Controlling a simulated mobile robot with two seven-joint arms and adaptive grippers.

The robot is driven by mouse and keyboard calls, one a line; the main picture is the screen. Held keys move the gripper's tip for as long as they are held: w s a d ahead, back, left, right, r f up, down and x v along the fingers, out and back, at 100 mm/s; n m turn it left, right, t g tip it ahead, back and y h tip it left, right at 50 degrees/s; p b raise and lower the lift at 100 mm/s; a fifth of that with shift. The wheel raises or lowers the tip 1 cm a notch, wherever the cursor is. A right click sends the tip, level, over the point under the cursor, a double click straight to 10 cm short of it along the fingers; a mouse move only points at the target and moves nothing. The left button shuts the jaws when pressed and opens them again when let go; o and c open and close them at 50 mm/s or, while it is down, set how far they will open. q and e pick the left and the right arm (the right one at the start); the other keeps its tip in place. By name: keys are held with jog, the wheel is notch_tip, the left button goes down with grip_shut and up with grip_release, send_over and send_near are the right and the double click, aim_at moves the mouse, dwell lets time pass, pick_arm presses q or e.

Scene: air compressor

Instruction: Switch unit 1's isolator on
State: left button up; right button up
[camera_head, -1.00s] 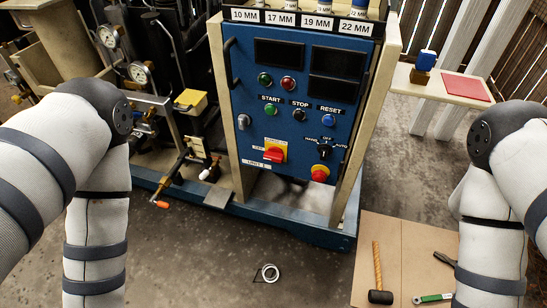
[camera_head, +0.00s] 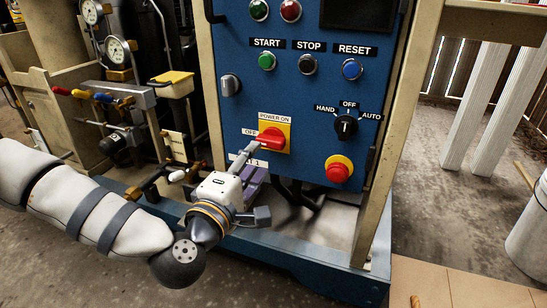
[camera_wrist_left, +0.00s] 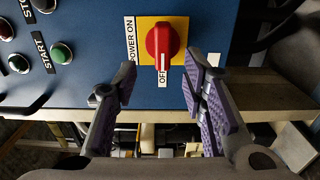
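Unit 1's isolator (camera_head: 271,139) is a red rotary handle on a yellow plate on the blue panel, marked POWER ON above and OFF at its left. Its handle lies toward OFF. In the left wrist view the isolator (camera_wrist_left: 162,42) shows upper centre, its white pointer mark at the OFF label. My left gripper (camera_head: 250,160) is just in front of and below it. In the left wrist view my left gripper (camera_wrist_left: 155,88) is open and empty, its purple-padded fingers spread to either side of the handle and apart from it. The gripper partly hides the unit label. My right gripper is not in view.
A red emergency stop button (camera_head: 338,170) and a HAND/OFF/AUTO selector (camera_head: 346,124) sit right of the isolator. The START (camera_head: 267,61), STOP (camera_head: 308,64) and RESET (camera_head: 352,69) buttons are above. Pipes and valves stand left of the panel. A beige post (camera_head: 395,140) edges its right.

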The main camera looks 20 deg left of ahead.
aim_at(268, 145)
pick_arm(q)
jog(key=w, duration=0.2)
jog(key=w+b, duration=0.1)
jog(key=w, duration=0.1)
jog(key=w+b, duration=0.1)
jog(key=w, duration=0.2)
jog(key=shift+d+f, duration=0.15)
jog(key=shift+f, duration=0.15)
jog(key=shift+w+r, duration=0.15)
jog(key=shift+w, duration=0.15)
grip_shut()
